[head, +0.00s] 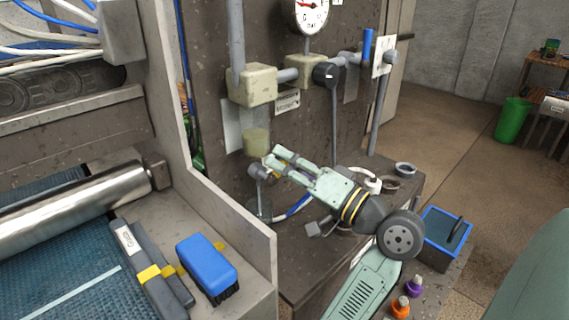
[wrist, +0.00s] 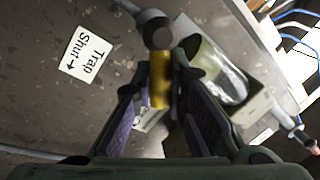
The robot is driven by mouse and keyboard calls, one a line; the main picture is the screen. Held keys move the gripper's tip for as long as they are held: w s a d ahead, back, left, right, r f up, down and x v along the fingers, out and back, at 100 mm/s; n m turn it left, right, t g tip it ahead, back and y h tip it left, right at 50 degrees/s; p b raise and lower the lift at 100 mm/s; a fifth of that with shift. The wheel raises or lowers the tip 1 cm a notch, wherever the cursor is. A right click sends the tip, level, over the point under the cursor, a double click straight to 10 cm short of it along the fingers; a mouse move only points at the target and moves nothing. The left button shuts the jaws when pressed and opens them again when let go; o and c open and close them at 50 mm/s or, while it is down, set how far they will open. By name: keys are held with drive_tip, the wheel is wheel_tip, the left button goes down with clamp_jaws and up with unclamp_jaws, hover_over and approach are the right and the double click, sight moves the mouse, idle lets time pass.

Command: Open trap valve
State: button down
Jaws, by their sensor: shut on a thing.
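The trap valve has a yellow handle (wrist: 159,93) that shows in the wrist view between my gripper's fingers. Its round grey hub (wrist: 158,37) is just beyond the fingertips. In the head view my gripper (head: 271,165) is at the grey valve body (head: 258,173), below the pale trap cup (head: 256,141). My gripper is shut on the yellow handle, which is mostly hidden by the fingers in the head view. A white label (wrist: 85,53) reading "Trap Shut" with an arrow is on the panel beside the valve in the wrist view.
A pressure gauge (head: 311,14) and a pipe with a blue-handled valve (head: 367,46) are above. The machine's metal side wall (head: 235,215) stands left of my gripper. A blue brush (head: 207,262) lies on the machine. A blue-rimmed bin (head: 445,236) is at right.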

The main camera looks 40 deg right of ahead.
drive_tip(key=c, duration=1.6)
unclamp_jaws()
drive_tip(key=shift+s, duration=0.1)
drive_tip(key=shift+v, duration=3.9)
drive_tip(key=shift+c, duration=0.4)
